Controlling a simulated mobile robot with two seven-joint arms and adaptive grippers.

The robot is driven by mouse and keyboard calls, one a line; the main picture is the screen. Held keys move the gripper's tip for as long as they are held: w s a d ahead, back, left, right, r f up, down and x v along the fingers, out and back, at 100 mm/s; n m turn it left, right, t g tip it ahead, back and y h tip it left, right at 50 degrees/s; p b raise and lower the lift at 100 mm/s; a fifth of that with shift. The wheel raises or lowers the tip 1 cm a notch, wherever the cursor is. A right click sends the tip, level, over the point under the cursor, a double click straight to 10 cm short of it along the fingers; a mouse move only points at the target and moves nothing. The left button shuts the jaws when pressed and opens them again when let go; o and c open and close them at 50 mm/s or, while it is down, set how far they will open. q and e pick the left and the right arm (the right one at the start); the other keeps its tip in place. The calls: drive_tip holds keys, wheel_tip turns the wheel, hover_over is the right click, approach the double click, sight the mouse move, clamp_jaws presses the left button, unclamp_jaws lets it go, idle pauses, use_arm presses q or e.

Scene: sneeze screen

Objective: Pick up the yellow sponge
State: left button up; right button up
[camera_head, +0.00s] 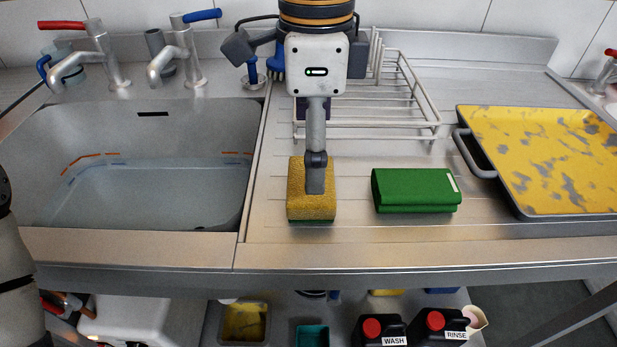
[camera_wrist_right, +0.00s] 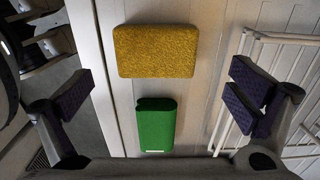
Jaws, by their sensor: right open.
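The yellow sponge (camera_head: 297,205) lies flat on the steel drainer just right of the sink, with a green layer under it. It also shows in the right wrist view (camera_wrist_right: 155,50), upper middle. My right gripper (camera_head: 316,150) hangs pointing down above the sponge, and its near finger covers part of it in the head view. In the right wrist view my right gripper (camera_wrist_right: 163,88) has its fingers wide apart with nothing between the pads. The sponge rests below, apart from the fingers. My left gripper is out of view; only part of my left arm shows at the left edge.
A green folded cloth (camera_head: 416,190) lies right of the sponge. A wire rack (camera_head: 415,90) stands behind, close to my right gripper. A yellow tray (camera_head: 545,150) with a grey handle is at the right. The sink basin (camera_head: 150,195) is at the left. Bottles sit below the counter.

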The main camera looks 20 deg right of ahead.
sight(316, 198)
drive_tip(key=f, duration=0.6)
drive_tip(key=shift+s+a, duration=0.2)
drive_tip(key=shift+a, duration=0.05)
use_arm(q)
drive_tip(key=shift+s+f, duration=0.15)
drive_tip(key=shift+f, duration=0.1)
use_arm(e)
drive_tip(key=c, duration=0.9)
drive_tip(key=shift+r, duration=0.1)
wheel_tip(316, 198, up, 3)
drive_tip(key=shift+r, duration=0.1)
drive_tip(key=s+r, duration=0.1)
drive_tip(key=r, duration=0.1)
drive_tip(key=s+r+p, duration=0.1)
drive_tip(key=s+r, duration=0.1)
drive_tip(key=shift+s+a+r, duration=0.15)
drive_tip(key=shift+r, duration=0.05)
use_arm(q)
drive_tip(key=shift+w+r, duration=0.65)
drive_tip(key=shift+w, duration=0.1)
use_arm(e)
drive_tip(key=s+r, duration=0.1)
drive_tip(key=s, duration=0.2)
drive_tip(key=s+r, duration=0.2)
drive_tip(key=s, duration=0.2)
drive_tip(key=s+a+r, duration=0.1)
drive_tip(key=s+r, duration=0.1)
drive_tip(key=s, duration=0.1)
drive_tip(key=shift+s+r, duration=0.2)
drive_tip(key=shift+s, duration=0.1)
